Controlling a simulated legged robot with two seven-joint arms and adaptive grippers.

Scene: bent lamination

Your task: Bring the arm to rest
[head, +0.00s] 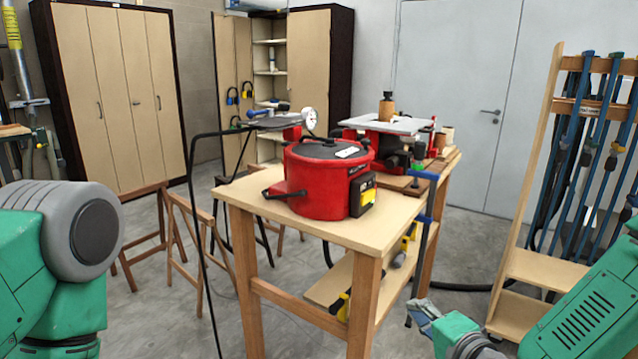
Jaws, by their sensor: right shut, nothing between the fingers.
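My right gripper (424,318) shows at the lower right, at the end of my green right arm (575,310). It is shut and empty, apart from the wooden table and to the right of its front leg. Part of my green left arm (55,260) shows at the lower left. My left gripper is out of view.
A wooden table (390,222) carries a red round pot-like machine (312,182). A blue clamp (425,215) stands at its right edge. A rack of blue clamps (595,130) stands at right, cabinets (110,90) behind. Some grey floor (470,255) is clear.

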